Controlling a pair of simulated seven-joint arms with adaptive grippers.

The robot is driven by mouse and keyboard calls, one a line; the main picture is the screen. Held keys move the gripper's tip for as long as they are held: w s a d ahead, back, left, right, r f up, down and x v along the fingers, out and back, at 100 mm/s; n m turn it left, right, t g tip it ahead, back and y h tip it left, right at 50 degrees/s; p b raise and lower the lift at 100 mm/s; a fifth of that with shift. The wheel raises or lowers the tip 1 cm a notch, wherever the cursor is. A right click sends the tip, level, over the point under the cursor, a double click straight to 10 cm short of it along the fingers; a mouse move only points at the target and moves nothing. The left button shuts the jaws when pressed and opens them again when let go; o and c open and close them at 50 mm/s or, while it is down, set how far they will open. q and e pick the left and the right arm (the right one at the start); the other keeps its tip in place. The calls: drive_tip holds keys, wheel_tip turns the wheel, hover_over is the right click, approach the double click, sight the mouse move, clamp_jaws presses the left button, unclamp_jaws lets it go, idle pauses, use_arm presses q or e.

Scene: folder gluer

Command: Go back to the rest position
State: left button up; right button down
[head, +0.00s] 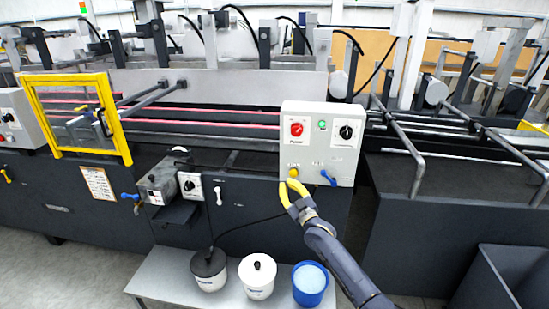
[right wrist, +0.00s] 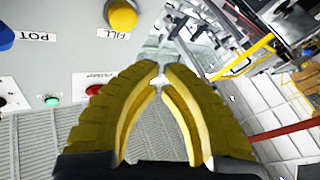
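My right gripper (head: 287,184) has yellow ribbed fingers and is just below the yellow FILL knob on the front of the grey control box (head: 318,120). The right wrist view shows its fingers (right wrist: 161,72) with a narrow gap between the tips and nothing held. The yellow knob (right wrist: 122,14) stands apart from them there, up and to the left. The box also carries a red knob (head: 297,129), a green button (head: 322,125), a black dial (head: 346,132) and a blue lever (head: 328,178). My left gripper is out of view.
A low grey bench (head: 160,280) holds a dark-topped pot (head: 208,270), a white pot (head: 257,277) and a blue pot (head: 310,285) beside my right forearm. A yellow-framed guard (head: 122,135) is at the left. A dark bin (head: 505,270) stands at lower right.

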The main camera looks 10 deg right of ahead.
wheel_tip(320, 180, down, 12)
drive_tip(key=d+m+g+h, duration=0.1)
drive_tip(key=d+g+h, duration=0.1)
drive_tip(key=d+g, duration=0.1)
drive_tip(key=s+d+f+m+g+h, duration=0.1)
drive_tip(key=s+f+g, duration=0.1)
drive_tip(key=s+f, duration=0.75)
drive_tip(key=s+d+f+m+g+h, duration=0.1)
drive_tip(key=s+f+g, duration=0.3)
drive_tip(key=f, duration=1)
drive_tip(key=s+d+f+g, duration=0.1)
drive_tip(key=s+f, duration=0.8)
drive_tip(key=f, duration=0.3)
drive_tip(key=s+f+g, duration=0.2)
drive_tip(key=s+f, duration=0.3)
drive_tip(key=s, duration=0.4)
drive_tip(key=s+f+g+h, duration=0.1)
drive_tip(key=s+f, duration=0.5)
drive_tip(key=s, duration=0.3)
drive_tip(key=s+f+g, duration=0.2)
drive_tip(key=s+f, duration=0.3)
drive_tip(key=s, duration=0.5)
drive_tip(key=s+a+f+g, duration=0.1)
drive_tip(key=s+f, duration=0.1)
drive_tip(key=s, duration=1.1)
drive_tip(key=s+a+f+m+g, duration=0.1)
drive_tip(key=s+f+g, duration=0.1)
drive_tip(key=s, duration=1.2)
drive_tip(key=shift+f+g, duration=0.3)
drive_tip(key=shift+f, duration=0.15)
